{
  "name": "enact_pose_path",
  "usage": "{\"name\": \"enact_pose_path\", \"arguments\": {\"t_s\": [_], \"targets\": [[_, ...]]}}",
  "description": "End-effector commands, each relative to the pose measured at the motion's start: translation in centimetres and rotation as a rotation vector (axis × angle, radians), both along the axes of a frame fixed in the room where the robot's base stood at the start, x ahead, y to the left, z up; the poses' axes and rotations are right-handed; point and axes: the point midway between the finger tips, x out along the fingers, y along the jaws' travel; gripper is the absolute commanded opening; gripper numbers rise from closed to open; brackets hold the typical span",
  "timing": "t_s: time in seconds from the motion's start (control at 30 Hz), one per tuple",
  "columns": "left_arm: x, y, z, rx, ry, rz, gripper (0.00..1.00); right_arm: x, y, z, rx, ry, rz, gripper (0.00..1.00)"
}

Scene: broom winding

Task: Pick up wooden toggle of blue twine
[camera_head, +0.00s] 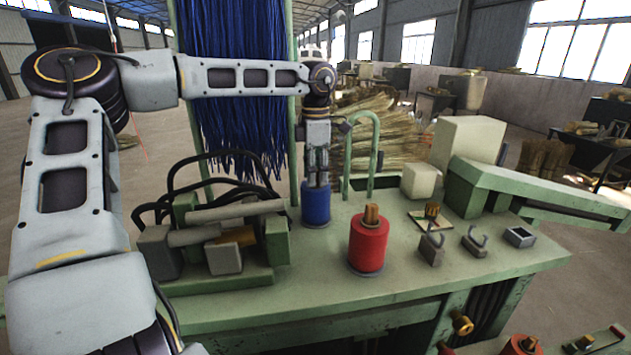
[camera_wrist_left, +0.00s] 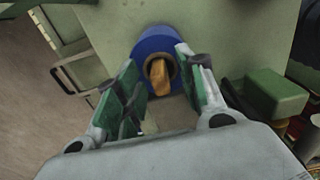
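The blue twine spool (camera_head: 316,208) stands upright on the green bench, behind and left of the red twine spool (camera_head: 368,245). In the left wrist view the blue twine (camera_wrist_left: 150,42) forms a ring around its wooden toggle (camera_wrist_left: 159,76). My left gripper (camera_head: 317,183) points down just above the blue spool. In the left wrist view my left gripper (camera_wrist_left: 156,72) is open, with one finger on each side of the toggle and visible gaps between. The toggle is hidden behind the fingers in the head view. My right gripper is not in view.
The green bench top (camera_head: 300,300) is clear in front. A clamp-like mechanism (camera_head: 215,240) with black hoses lies left of the spool. A green bent tube (camera_head: 377,150) rises close on the right. Blue bristles (camera_head: 235,80) hang behind. Small metal hooks (camera_head: 432,245) stand on the right.

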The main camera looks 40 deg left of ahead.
Motion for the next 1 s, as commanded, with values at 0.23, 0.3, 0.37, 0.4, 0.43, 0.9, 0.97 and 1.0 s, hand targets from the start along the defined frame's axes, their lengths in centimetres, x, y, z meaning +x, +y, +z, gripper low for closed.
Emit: {"name": "enact_pose_path", "arguments": {"t_s": [0.23, 0.3, 0.37, 0.4, 0.43, 0.9, 0.97, 1.0], "targets": [[-0.01, 0.01, 0.0, 0.0, 0.0, 0.0, 0.39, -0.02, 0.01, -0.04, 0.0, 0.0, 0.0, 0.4], [0.0, 0.01, 0.01, 0.0, 0.0, 0.0, 0.39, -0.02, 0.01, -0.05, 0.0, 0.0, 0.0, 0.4], [-0.01, 0.01, 0.01, 0.0, 0.0, 0.0, 0.32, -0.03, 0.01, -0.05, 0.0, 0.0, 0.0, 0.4], [0.0, 0.01, 0.01, 0.0, 0.0, 0.0, 0.26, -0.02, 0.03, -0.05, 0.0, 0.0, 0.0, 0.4], [0.0, 0.01, 0.02, 0.0, 0.0, 0.0, 0.23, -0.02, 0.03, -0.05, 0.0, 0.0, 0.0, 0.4], [0.01, 0.01, 0.05, 0.0, 0.0, 0.0, 0.0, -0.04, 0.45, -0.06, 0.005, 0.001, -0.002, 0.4], [0.01, 0.01, 0.13, 0.001, -0.001, 0.0, 0.0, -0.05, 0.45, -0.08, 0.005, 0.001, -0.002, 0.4], [0.01, 0.02, 0.24, 0.001, -0.001, 0.0, 0.0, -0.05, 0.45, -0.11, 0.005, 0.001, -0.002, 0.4]]}}
